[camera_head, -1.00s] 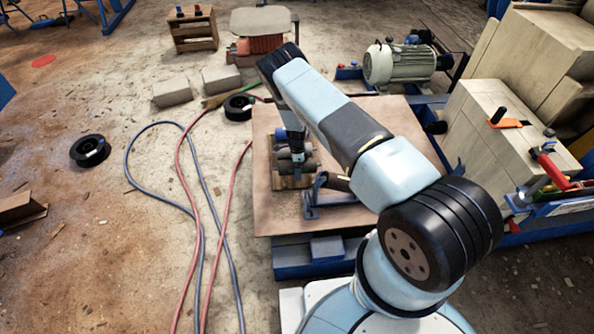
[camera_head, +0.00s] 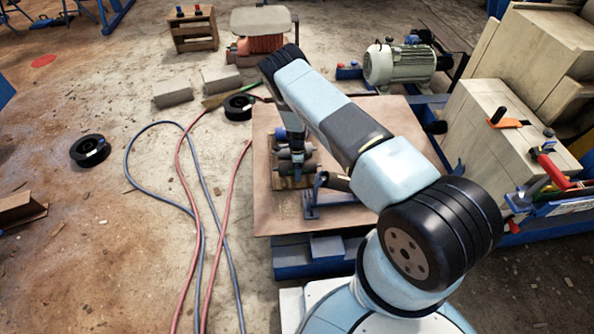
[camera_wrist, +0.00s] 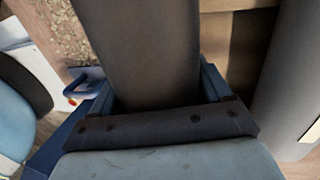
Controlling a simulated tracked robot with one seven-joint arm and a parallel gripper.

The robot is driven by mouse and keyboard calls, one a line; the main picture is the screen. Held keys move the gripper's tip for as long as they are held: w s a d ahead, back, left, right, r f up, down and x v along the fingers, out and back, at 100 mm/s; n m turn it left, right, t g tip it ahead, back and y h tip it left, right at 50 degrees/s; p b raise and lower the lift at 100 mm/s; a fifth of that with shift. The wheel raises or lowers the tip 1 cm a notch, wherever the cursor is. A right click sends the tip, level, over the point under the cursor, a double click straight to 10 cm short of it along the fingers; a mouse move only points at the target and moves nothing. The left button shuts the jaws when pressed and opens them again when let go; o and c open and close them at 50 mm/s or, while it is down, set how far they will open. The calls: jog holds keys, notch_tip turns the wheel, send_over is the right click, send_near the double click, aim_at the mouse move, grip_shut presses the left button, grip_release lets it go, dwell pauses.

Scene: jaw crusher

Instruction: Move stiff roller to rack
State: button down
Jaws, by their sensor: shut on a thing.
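My gripper (camera_head: 297,158) points down over a low wooden rack (camera_head: 284,183) on the brown board. In the wrist view, the blue jaws are shut on a dark grey-brown roller (camera_wrist: 145,50), one end running toward the top of the picture. Another grey roller (camera_wrist: 298,70) lies to its right, apart from it, with the wooden rack (camera_wrist: 238,45) showing between them. In the head view the rollers at the rack are small and partly hidden by my gripper. I cannot tell by looks which roller is the stiff one, nor whether the held roller touches the rack.
A blue bracket (camera_head: 311,205) stands on the board (camera_head: 270,215) just in front of the rack. A motor (camera_head: 398,64) stands behind right, and a beige machine (camera_head: 500,130) to the right. Hoses (camera_head: 183,180) lie left.

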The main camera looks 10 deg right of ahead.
jog(key=shift+f, duration=0.55)
grip_release()
jog(key=v, duration=1.3)
jog(key=shift+w+r, duration=0.1)
jog(key=shift+r, duration=0.2)
